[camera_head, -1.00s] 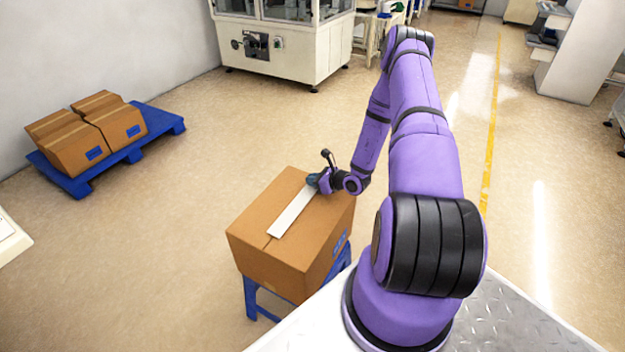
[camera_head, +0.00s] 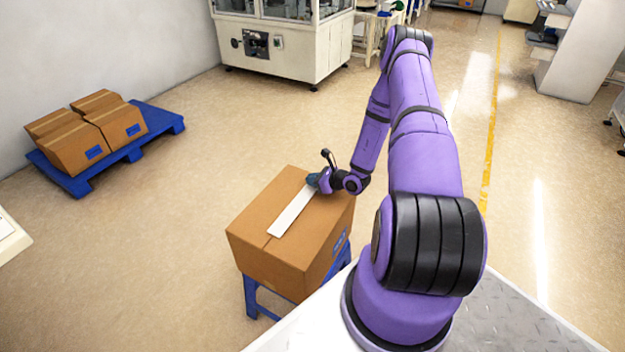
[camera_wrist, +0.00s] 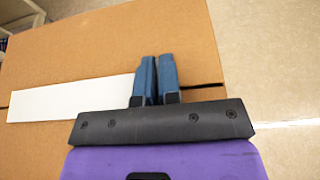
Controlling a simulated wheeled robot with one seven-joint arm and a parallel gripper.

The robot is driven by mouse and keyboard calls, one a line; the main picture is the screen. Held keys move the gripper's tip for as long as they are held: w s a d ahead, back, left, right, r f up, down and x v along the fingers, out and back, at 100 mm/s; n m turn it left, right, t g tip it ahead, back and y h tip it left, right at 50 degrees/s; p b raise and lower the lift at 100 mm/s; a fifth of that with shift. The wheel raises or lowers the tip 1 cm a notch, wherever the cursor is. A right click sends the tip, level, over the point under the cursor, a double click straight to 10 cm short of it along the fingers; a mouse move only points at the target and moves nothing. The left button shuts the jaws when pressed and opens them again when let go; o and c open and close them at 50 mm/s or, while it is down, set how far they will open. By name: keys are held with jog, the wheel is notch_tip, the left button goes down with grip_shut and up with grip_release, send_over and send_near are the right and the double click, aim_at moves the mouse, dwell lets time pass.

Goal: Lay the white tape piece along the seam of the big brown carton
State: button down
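The big brown carton (camera_head: 265,258) stands in front of my base, its top seam running lengthwise. The white tape piece (camera_head: 291,212) lies along that seam on the carton top, flat as far as I can tell. In the wrist view the tape (camera_wrist: 70,100) runs in from the left to my blue fingers (camera_wrist: 158,82), and the bare seam shows to their right. My gripper (camera_head: 313,180) is at the tape's far end, low over the carton top. Its fingers are nearly together and look shut on the tape's end; the exact contact is hidden between them.
The carton sits on a blue stand (camera_head: 253,297). At the left, a blue pallet (camera_head: 160,117) holds several smaller brown cartons (camera_head: 75,145). A white machine (camera_head: 300,55) stands at the back. The floor between them is clear.

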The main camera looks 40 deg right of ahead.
jog(key=shift+f, duration=0.1)
jog(key=c, duration=1.2)
grip_release()
jog(key=shift+c, duration=0.2)
jog(key=v, duration=1)
jog(key=shift+s+d+r, duration=0.15)
jog(key=shift+s+r, duration=0.1)
jog(key=shift+s, duration=0.1)
